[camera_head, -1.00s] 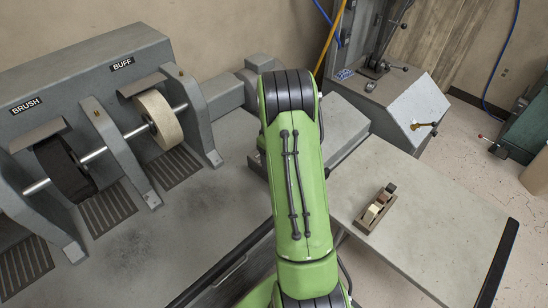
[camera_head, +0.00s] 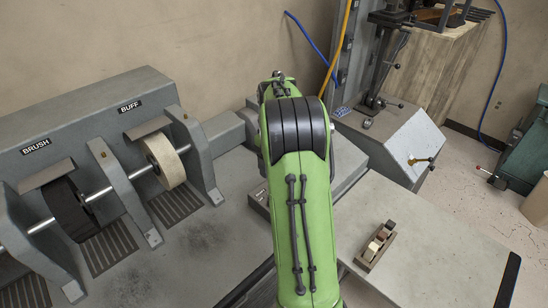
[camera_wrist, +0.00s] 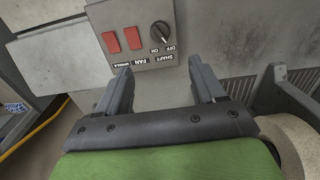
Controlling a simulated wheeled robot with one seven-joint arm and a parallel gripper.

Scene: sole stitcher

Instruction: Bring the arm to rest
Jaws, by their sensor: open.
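My green arm stands up in the middle of the head view, and its upper links hide whatever is behind them. My gripper (camera_wrist: 166,90) shows in the wrist view with its two grey fingers apart and nothing between them. Beyond the fingertips in that view is a grey control panel (camera_wrist: 140,35) with two red switches and a black knob marked for shaft on and off. The gripper appears apart from the panel, though the exact gap is hard to tell. In the head view the gripper's fingers cannot be made out.
At left in the head view is a grey machine with a black brush wheel (camera_head: 70,208) and a pale buff wheel (camera_head: 165,160). A small wooden plane-like tool (camera_head: 376,245) lies on the grey table (camera_head: 440,250) at right. A grey machine (camera_head: 395,140) stands behind it.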

